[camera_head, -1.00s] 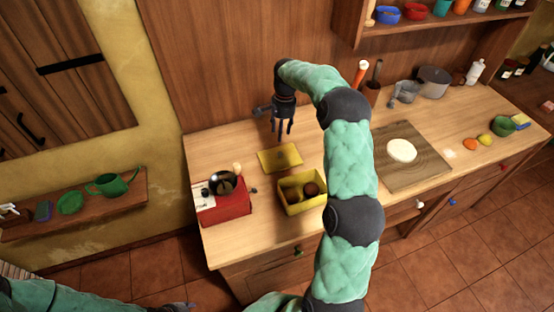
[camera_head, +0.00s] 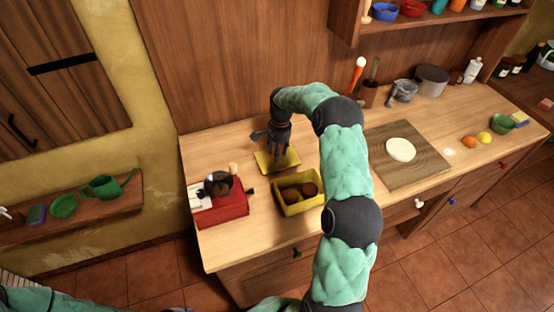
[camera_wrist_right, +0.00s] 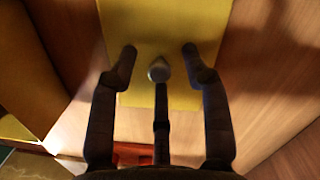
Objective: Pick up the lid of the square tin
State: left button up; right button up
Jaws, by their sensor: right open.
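The lid of the square tin is a flat yellow square (camera_head: 291,159) lying on the counter; it fills the upper middle of the right wrist view (camera_wrist_right: 160,22). My right gripper (camera_head: 277,154) is just above it, pointing down. In the wrist view the right gripper (camera_wrist_right: 158,52) is open, its fingers spread over the lid. A small grey rounded knob (camera_wrist_right: 159,70) shows between them; I cannot tell whether any finger touches it. The yellow tin (camera_head: 290,208) stands open in front, with round brown things inside. Only a dark sliver of my left gripper shows at the bottom edge.
A red box-like appliance (camera_head: 221,208) with a dark round pan (camera_head: 218,183) stands left of the tin. A wooden board (camera_head: 408,172) with a pale round of dough (camera_head: 401,149) lies to the right. The wooden back wall rises behind the lid.

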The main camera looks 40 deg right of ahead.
jog(key=shift+r, duration=0.1)
grip_shut()
